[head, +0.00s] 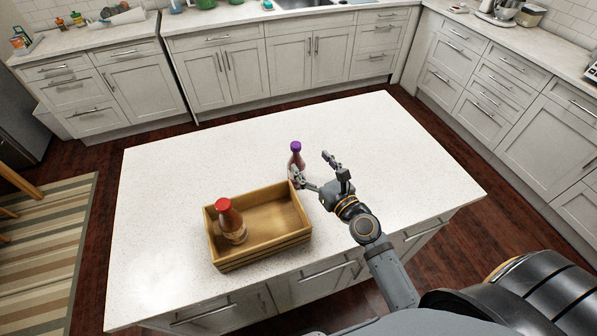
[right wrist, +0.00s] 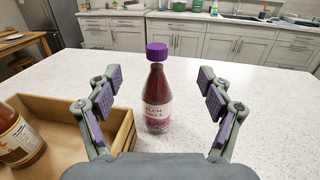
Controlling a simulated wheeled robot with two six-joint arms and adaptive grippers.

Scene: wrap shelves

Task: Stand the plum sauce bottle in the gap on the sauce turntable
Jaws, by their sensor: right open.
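The plum sauce bottle (head: 296,158), dark red with a purple cap, stands upright on the white island just behind the right end of a wooden crate. In the right wrist view the plum sauce bottle (right wrist: 157,95) stands ahead, between the lines of the two fingers, its label facing me. My right gripper (head: 316,170) is open and empty close to the bottle. The right wrist view also shows my right gripper (right wrist: 158,105) with fingers spread wide, not touching the bottle. No sauce turntable shows in either view. My left gripper is not in view.
The wooden crate (head: 262,254) stands at the front of the island (head: 380,135), holding a red-capped sauce bottle (head: 230,222) in its left part. The crate's right wall is close to my gripper. The island's back and right are clear. Counters with cabinets line the walls.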

